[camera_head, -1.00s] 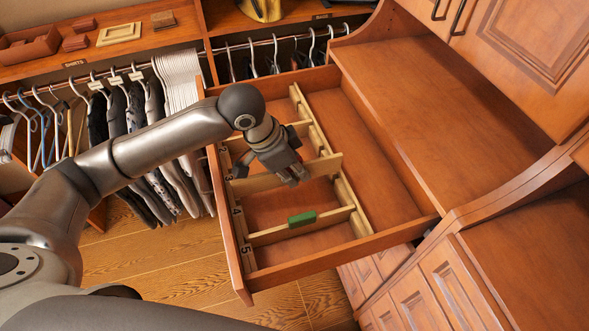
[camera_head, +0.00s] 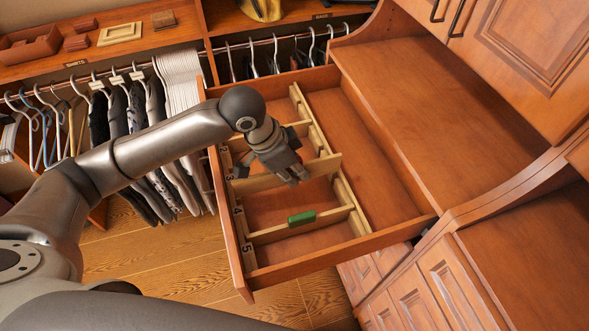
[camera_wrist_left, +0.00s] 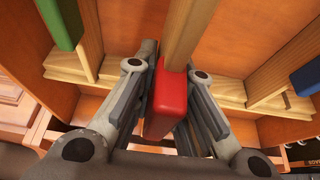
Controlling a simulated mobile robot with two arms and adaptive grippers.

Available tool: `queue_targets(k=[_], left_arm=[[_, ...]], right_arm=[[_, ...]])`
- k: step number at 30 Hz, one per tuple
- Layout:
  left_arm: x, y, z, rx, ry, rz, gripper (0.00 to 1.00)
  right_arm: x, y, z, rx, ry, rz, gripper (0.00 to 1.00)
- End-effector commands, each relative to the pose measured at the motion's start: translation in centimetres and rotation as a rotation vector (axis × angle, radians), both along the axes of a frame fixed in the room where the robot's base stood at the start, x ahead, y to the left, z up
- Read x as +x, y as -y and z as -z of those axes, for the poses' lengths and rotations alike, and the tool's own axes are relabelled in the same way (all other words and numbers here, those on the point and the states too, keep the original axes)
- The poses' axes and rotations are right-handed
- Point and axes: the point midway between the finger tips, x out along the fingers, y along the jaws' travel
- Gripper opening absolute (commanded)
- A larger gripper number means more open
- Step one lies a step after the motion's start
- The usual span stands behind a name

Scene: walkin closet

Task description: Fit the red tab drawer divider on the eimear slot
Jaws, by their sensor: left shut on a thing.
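My left gripper (camera_head: 293,176) is over the middle of the open drawer and shut on the red tab drawer divider (camera_head: 322,165). In the wrist view the red tab (camera_wrist_left: 168,107) sits between the two fingers, with its pale wooden strip (camera_wrist_left: 183,35) running on beyond it. In the head view the strip lies crosswise between the two slotted wooden rails, and its right end reaches over the right rail (camera_head: 309,120). Whether its ends sit down in the notches cannot be told. The gripper hides the red tab in the head view. I cannot read an eimear label. My right gripper is not in view.
A green tab divider (camera_head: 302,217) stands across the drawer in front. A blue tab (camera_wrist_left: 308,77) shows at right in the wrist view. The drawer's left side carries number marks, including 4 and 5. Hanging clothes (camera_head: 140,120) are left of the drawer; the right drawer compartment (camera_head: 355,150) is empty.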

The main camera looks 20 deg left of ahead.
Motion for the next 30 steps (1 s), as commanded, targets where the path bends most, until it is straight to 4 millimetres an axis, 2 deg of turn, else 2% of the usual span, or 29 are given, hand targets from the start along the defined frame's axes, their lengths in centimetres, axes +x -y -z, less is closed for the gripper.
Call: queue_targets(k=[30], left_arm=[[0.0, 0.0, 2.3, 0.000, 0.001, 0.000, 0.00]], right_arm=[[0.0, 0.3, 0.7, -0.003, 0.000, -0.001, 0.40]])
